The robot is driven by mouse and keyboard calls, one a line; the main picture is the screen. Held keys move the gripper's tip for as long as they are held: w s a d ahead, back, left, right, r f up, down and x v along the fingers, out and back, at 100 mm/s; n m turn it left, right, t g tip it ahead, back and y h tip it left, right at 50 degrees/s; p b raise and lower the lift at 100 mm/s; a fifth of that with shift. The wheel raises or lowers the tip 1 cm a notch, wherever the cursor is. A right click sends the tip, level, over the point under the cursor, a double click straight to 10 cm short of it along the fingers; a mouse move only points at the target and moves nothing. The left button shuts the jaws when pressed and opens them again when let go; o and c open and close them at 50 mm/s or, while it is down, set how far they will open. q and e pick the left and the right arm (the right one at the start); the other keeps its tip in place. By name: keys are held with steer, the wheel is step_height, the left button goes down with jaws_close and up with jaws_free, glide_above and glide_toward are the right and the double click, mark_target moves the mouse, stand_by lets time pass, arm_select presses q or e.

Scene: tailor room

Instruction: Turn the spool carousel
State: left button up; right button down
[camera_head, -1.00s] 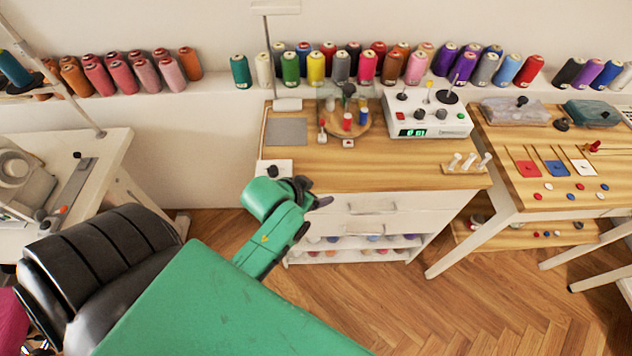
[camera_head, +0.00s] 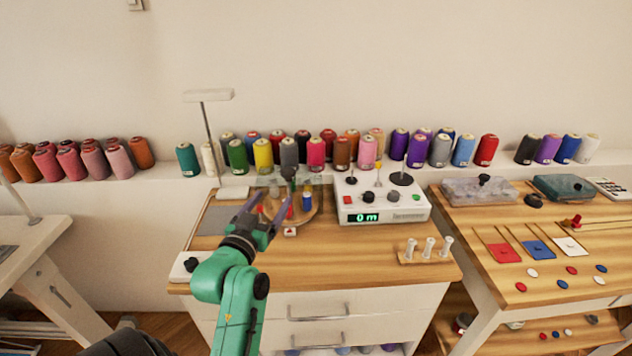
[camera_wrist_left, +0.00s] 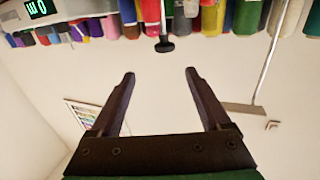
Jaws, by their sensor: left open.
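The spool carousel is a round wooden disc (camera_head: 312,214) on the wooden worktop. It carries small red, blue and other spools (camera_head: 308,201), with a dark knob (camera_head: 288,174) on a post above it. My left gripper (camera_head: 268,206) is open and empty, in front of the carousel in the head view, and its fingers overlap the disc's left part there. In the left wrist view, the open fingers (camera_wrist_left: 160,73) have nothing between them. A dark knob (camera_wrist_left: 165,46) shows beyond the tips, apart from them. My right gripper is out of view.
A white counter box (camera_head: 380,203) stands right of the carousel. A thin pole stand (camera_head: 210,140) rises at its left. Thread cones line the wall ledge behind. A peg rack (camera_head: 428,250) with white bobbins sits at front right. Bare worktop (camera_head: 340,265) lies in front.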

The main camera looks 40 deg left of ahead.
mark_target(285, 174)
arm_select(q)
steer(key=b+x, duration=0.2)
steer(key=x, duration=0.2)
steer(key=b+x, duration=0.3)
steer(key=x, duration=0.2)
steer(key=a+b+x, duration=0.1)
steer(key=b+x, duration=0.2)
steer(key=x, duration=0.2)
steer(key=shift+s, duration=0.2)
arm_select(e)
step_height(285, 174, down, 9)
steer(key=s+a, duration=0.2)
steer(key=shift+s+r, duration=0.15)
arm_select(q)
steer(key=shift+f, duration=0.1)
jaws_close()
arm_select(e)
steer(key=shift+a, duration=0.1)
